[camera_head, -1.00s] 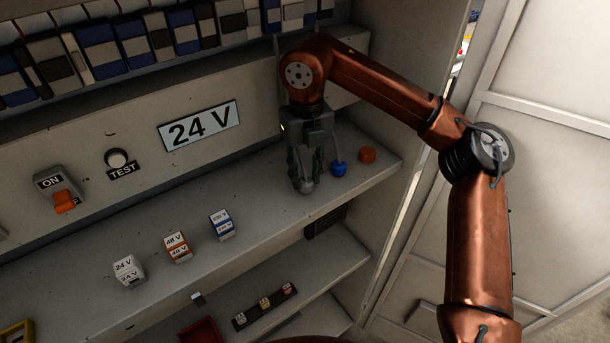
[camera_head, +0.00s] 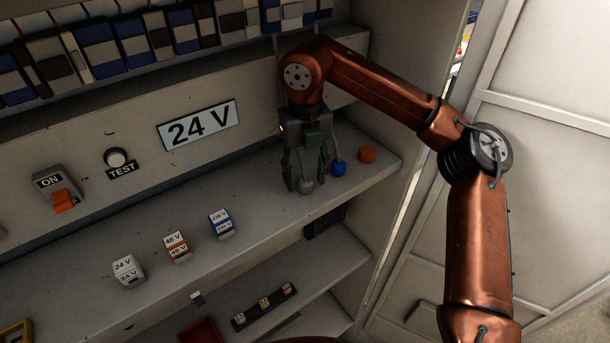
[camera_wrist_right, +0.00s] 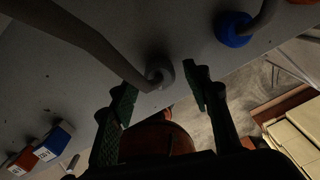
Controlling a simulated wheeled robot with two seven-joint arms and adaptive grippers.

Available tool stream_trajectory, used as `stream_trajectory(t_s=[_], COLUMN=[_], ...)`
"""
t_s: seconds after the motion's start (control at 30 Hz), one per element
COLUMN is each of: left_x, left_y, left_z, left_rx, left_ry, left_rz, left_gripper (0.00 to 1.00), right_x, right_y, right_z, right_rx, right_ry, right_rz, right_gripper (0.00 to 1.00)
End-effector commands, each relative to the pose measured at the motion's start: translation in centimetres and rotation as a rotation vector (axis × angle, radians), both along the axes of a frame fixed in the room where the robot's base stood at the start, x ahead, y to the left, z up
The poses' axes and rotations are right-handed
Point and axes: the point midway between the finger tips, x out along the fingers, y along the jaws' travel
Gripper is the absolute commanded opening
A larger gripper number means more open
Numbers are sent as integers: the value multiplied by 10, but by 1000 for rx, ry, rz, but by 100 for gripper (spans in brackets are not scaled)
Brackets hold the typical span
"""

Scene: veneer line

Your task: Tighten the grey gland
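The grey gland (camera_head: 306,186) is a small round nut on the shelf, with a grey cable running from it; it also shows in the right wrist view (camera_wrist_right: 163,75). My right gripper (camera_head: 306,182) points down at it, with dark green fingers spread on either side. In the right wrist view my right gripper (camera_wrist_right: 160,90) is open, with gaps between its fingertips and the gland. A blue gland (camera_head: 338,169) with its own cable is just right of the gripper. An orange gland (camera_head: 367,155) is farther right. My left gripper is out of view.
The shelf (camera_head: 265,205) also carries white, orange and blue voltage blocks (camera_head: 177,247) to the left. An ON switch (camera_head: 64,200) and a TEST button (camera_head: 116,158) are on the back panel. The cabinet side wall stands close right of the orange gland.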

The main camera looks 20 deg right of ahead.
Motion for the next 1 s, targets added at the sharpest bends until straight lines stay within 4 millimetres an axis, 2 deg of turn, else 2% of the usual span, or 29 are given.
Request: stream_trajectory(t_s=[0.23,0.37,0.47,0.63,0.8,1.0], left_x=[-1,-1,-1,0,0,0], left_y=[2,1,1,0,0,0], left_z=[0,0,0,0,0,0], left_rx=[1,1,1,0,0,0], left_ry=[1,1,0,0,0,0], left_rz=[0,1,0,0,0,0], left_gripper=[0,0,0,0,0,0], right_x=[1,1,1,1,1,1], right_y=[0,0,1,0,0,0], right_z=[3,13,30,69,96,115], right_rx=[2,2,3,2,1,1], right_ry=[-5,-6,-8,-10,-9,-3], right_rz=[-1,-1,-1,-3,-5,-2], right_gripper=[44,44,44,44,44,44])
